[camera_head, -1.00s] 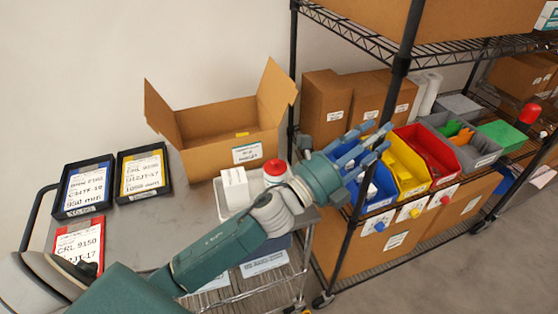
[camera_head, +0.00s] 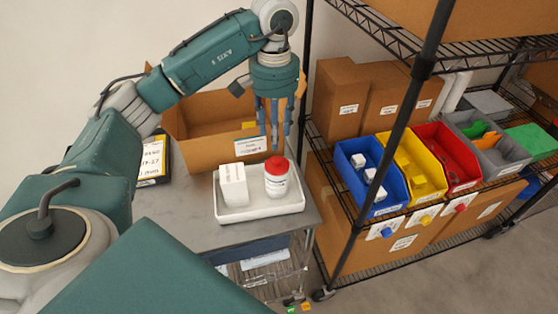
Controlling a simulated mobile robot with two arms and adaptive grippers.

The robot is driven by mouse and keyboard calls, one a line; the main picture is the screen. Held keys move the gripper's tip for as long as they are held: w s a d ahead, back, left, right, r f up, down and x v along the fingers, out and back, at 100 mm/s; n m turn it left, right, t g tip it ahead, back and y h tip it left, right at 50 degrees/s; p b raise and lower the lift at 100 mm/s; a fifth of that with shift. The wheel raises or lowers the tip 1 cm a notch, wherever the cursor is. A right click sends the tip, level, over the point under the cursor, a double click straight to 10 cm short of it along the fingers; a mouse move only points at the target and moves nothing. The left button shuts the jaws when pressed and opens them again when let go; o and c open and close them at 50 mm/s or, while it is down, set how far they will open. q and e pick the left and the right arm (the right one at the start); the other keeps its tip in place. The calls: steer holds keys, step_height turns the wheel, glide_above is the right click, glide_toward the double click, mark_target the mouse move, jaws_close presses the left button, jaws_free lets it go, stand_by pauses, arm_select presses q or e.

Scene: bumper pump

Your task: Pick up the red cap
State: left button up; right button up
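The red cap (camera_head: 277,164) sits on top of a white bottle (camera_head: 276,183). The bottle stands upright in a white tray (camera_head: 262,212) on the grey cart, to the right of a white box (camera_head: 233,184). My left gripper (camera_head: 274,138) points down just above the cap, its fingers spaced apart with nothing between them. The fingertips look close to the cap; I cannot tell whether any touches it. My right gripper is not in view.
An open cardboard box (camera_head: 208,145) stands behind the tray. A wire shelf to the right holds blue (camera_head: 358,203), yellow and red bins, and its black post stands right of the gripper. My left arm hides much of the cart's left side.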

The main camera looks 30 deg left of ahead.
mark_target(276, 160)
arm_select(q)
step_height(276, 160, down, 4)
steer(key=shift+d+r+p, duration=0.1)
steer(key=shift+r+p, duration=0.05)
steer(key=shift+p, duration=0.35)
steer(key=shift+f, duration=0.3)
steer(key=shift+f+p, duration=0.25)
steer(key=shift+p, duration=0.2)
step_height(276, 160, down, 4)
steer(key=p, duration=0.2)
steer(key=shift+w+f+p, duration=0.15)
steer(key=shift+f+p, duration=0.05)
steer(key=shift+p, duration=0.15)
steer(key=shift+f, duration=0.2)
steer(key=c, duration=0.8)
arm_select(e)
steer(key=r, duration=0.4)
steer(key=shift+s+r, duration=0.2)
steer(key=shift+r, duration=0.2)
arm_select(q)
steer(key=shift+c, duration=0.2)
